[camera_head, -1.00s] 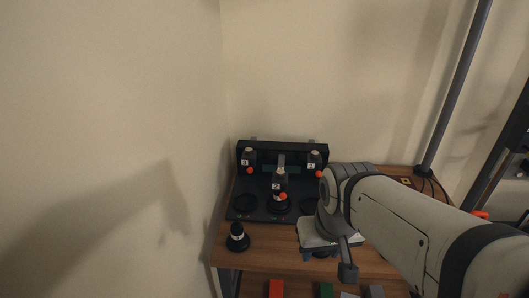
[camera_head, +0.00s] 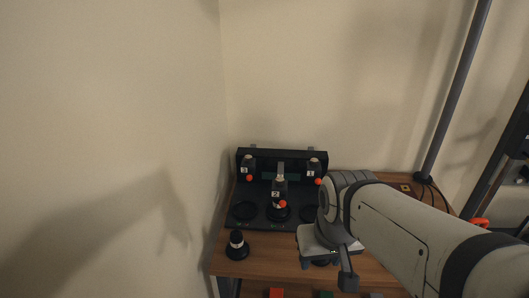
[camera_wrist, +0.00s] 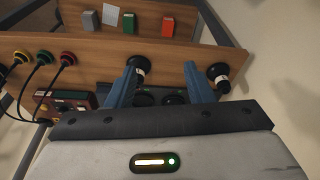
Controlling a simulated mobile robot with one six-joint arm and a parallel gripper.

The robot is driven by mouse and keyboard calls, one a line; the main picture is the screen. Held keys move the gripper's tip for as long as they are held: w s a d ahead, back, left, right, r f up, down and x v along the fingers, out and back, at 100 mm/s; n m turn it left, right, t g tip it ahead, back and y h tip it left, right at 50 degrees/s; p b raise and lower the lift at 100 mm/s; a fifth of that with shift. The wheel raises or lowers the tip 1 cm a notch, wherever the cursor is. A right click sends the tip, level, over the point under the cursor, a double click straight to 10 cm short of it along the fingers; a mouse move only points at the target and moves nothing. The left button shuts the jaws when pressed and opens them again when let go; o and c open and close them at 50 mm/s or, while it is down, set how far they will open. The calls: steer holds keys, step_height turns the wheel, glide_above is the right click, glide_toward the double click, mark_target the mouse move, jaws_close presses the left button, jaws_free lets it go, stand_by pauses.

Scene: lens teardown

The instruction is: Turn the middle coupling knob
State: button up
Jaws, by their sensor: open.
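The black fixture (camera_head: 263,218) stands at the back of the wooden table. It carries upright parts with number labels 3, 2 and 1. The middle part (camera_head: 279,190), labelled 2, has a red-orange knob (camera_head: 283,204) low on its right side. My gripper (camera_head: 322,262) is right of and in front of the middle part, apart from it, pointing down. In the wrist view my two blue fingers (camera_wrist: 161,67) are spread with nothing held between them. A black part (camera_wrist: 138,66) is by the left fingertip. The middle knob cannot be made out in the wrist view.
A black part with a white band (camera_head: 237,246) stands at the table's front left. Cabled round plugs (camera_wrist: 21,57) are at the wrist view's left. A wall is close on the left.

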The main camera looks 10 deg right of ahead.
steer(key=w+r+n+p, duration=0.1)
steer(key=w+r+n, duration=0.15)
steer(key=w, duration=0.35)
steer(key=n+g+p, duration=0.3)
steer(key=n+p, duration=0.1)
steer(key=n, duration=0.6)
glide_above(280, 179)
steer(key=shift+s+d+f, duration=0.1)
steer(key=shift+s+f, duration=0.1)
steer(key=shift+f, duration=0.3)
steer(key=shift+w+f, duration=0.2)
steer(key=shift+w, duration=0.05)
steer(key=shift+w+f, duration=0.1)
steer(key=shift+f, duration=0.2)
steer(key=shift+f+p, duration=0.6)
steer(key=shift+f, duration=3)
steer(key=shift+c, duration=0.6)
